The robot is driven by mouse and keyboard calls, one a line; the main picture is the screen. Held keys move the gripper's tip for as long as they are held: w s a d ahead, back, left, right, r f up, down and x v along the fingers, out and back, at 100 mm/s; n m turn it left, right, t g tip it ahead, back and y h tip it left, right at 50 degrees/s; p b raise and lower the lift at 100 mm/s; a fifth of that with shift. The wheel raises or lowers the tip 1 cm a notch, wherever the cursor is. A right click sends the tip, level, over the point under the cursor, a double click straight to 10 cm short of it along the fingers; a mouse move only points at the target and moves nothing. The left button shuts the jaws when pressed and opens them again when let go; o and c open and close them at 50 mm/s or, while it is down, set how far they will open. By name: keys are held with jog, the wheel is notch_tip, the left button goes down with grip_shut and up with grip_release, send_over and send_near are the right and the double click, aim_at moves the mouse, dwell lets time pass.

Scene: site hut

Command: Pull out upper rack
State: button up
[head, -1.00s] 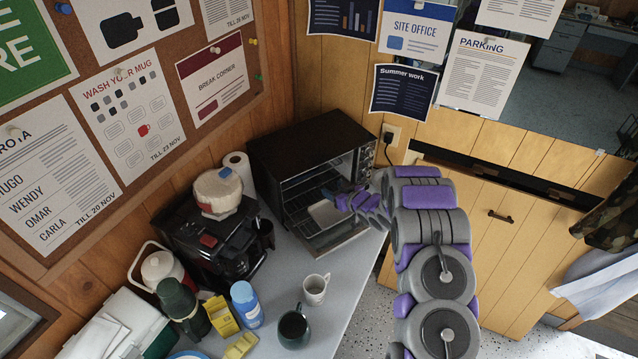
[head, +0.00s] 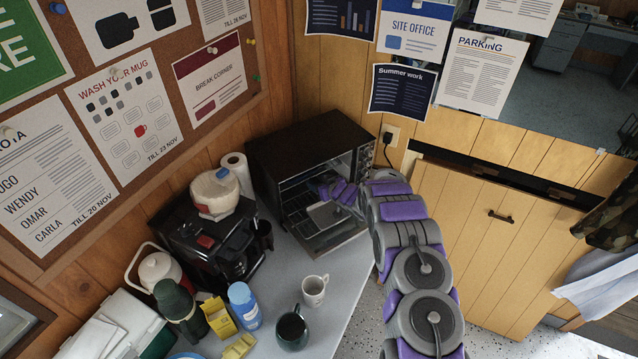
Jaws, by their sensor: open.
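A black toaster oven (head: 308,140) stands in the corner at the back of the counter, with its door (head: 336,240) folded down open. Wire racks show inside, and the upper rack (head: 300,180) runs across the cavity at about mid-height. A flat grey tray (head: 325,217) lies lower, near the opening. My gripper (head: 322,188) is at the oven's mouth, close to the upper rack's right part, and is open. The fingertips are small and partly hidden by my purple and grey wrist, so I cannot tell whether they touch the rack.
A coffee maker (head: 205,240) and a paper roll (head: 236,170) stand left of the oven. A white mug (head: 314,290), a dark mug (head: 292,327) and a blue bottle (head: 244,304) stand in front. A wall socket (head: 390,136) with a plug is right of the oven.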

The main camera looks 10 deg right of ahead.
jog(key=shift+a, duration=0.1)
jog(key=shift+a, duration=0.1)
jog(key=shift+c, duration=0.3)
jog(key=shift+a, duration=0.1)
jog(key=c, duration=0.3)
grip_shut()
